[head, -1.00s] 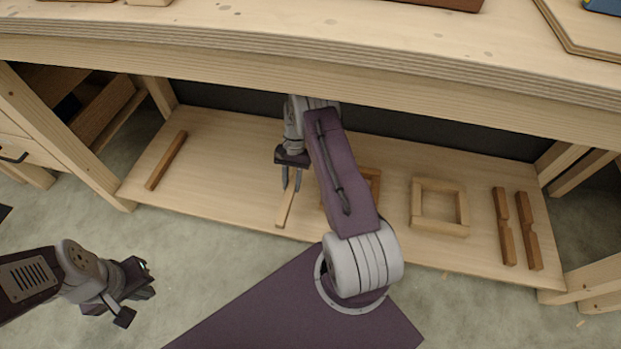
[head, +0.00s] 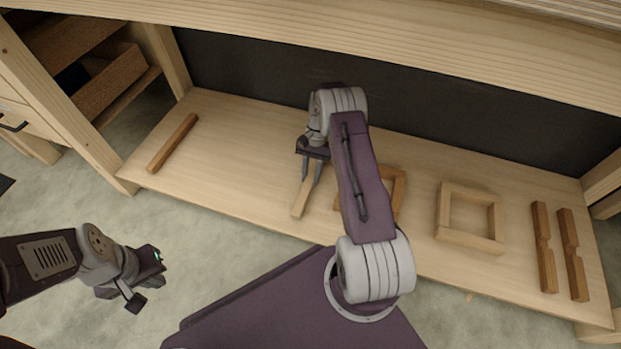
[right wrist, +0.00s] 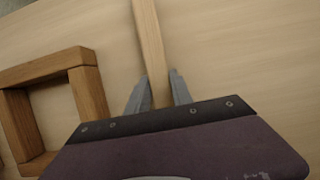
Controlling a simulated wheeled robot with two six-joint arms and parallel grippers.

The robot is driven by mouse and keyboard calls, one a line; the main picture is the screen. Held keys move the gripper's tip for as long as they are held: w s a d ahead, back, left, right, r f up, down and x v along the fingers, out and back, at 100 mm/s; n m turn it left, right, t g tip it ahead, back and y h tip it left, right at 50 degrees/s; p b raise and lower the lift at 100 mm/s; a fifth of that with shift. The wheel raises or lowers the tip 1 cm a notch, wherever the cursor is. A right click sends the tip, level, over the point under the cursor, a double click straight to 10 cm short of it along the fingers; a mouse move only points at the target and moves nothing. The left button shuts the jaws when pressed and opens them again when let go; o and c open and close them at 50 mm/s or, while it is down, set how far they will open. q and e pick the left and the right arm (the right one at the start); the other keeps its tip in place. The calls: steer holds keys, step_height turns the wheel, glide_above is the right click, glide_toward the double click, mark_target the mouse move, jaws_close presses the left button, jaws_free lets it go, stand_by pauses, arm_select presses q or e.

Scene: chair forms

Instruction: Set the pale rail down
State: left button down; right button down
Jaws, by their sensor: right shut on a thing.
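The pale rail (head: 301,198) is a short light wooden bar over the low shelf, near its front edge. It also shows in the right wrist view (right wrist: 149,40), running away from the jaws. My right gripper (head: 311,176) points down and is shut on the rail's rear part, one finger on each side, as the right wrist view (right wrist: 160,92) also shows. The rail is at or very close to the shelf board; I cannot tell whether it touches. My left gripper (head: 140,280) is empty, with its fingers apart, over the floor at the lower left.
The bench top edge (head: 400,65) overhangs behind. Bare board lies left of the pale rail.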

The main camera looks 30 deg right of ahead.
steer(key=c, duration=1.1)
jaws_free()
steer(key=shift+f, duration=0.1)
steer(key=p+v, duration=0.6)
steer(key=v, duration=0.6)
steer(key=shift+p, duration=0.35)
